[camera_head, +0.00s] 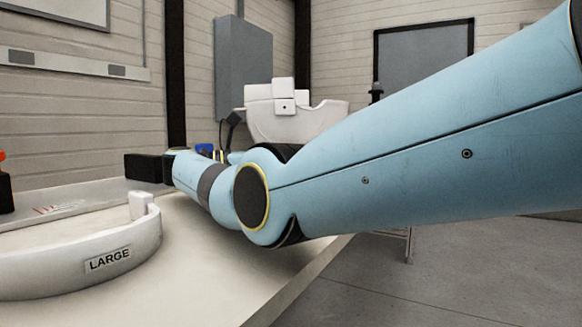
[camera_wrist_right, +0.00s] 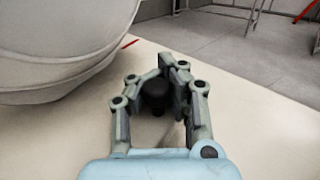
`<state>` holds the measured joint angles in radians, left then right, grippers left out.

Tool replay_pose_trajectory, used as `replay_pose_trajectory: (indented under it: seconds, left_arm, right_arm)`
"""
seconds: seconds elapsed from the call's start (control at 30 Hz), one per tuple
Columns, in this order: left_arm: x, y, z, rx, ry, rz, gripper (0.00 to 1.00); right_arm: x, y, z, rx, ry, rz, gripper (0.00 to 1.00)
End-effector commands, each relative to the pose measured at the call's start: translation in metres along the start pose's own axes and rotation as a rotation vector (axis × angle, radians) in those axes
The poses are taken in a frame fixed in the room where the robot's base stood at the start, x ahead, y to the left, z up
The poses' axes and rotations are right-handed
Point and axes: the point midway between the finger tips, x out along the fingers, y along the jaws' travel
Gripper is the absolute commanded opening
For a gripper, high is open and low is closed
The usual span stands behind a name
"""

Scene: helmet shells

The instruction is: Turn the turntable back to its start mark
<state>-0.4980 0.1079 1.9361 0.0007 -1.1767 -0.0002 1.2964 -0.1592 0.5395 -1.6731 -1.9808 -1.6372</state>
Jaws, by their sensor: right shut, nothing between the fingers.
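In the right wrist view, my right gripper (camera_wrist_right: 168,70) is shut, its fingertips drawn together. A dark, rounded knob-like piece (camera_wrist_right: 155,92) shows in the gap behind the fingertips; I cannot tell whether it touches them or belongs to the turntable. A large white rounded shell (camera_wrist_right: 60,45) fills the upper left, beside the gripper. A short red line (camera_wrist_right: 130,43) lies on the pale surface by the shell's edge; I cannot tell if it is the start mark. No turntable plate shows clearly. In the head view my right arm hides the gripper. My left gripper is not in view.
In the head view, a white curved holder labelled LARGE (camera_head: 108,262) stands on the pale table (camera_head: 205,285) at the left. A white shell (camera_head: 300,121) with a block on it stands behind my arm. Open floor lies right.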

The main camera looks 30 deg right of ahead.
Motion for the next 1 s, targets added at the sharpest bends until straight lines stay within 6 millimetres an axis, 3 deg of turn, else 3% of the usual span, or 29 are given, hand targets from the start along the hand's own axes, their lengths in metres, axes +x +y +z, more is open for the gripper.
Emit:
replay_pose_trajectory:
  seconds: [0.03, 0.13, 0.47, 1.0]
  left_arm:
    - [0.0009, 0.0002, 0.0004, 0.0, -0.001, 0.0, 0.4]
    - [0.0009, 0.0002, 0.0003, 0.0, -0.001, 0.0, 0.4]
    - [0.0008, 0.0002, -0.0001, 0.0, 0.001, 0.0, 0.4]
    - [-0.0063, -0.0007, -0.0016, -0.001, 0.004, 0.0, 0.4]
  right_arm:
    - [-0.0046, -0.0047, -0.0084, -0.016, 0.006, -0.007, 0.0]
    - [-0.0045, -0.0047, -0.0083, -0.016, 0.006, -0.007, 0.03]
    - [-0.0037, -0.0043, -0.0073, -0.013, 0.006, -0.007, 0.46]
    - [-0.0011, -0.0057, -0.0019, -0.006, 0.004, -0.002, 0.47]
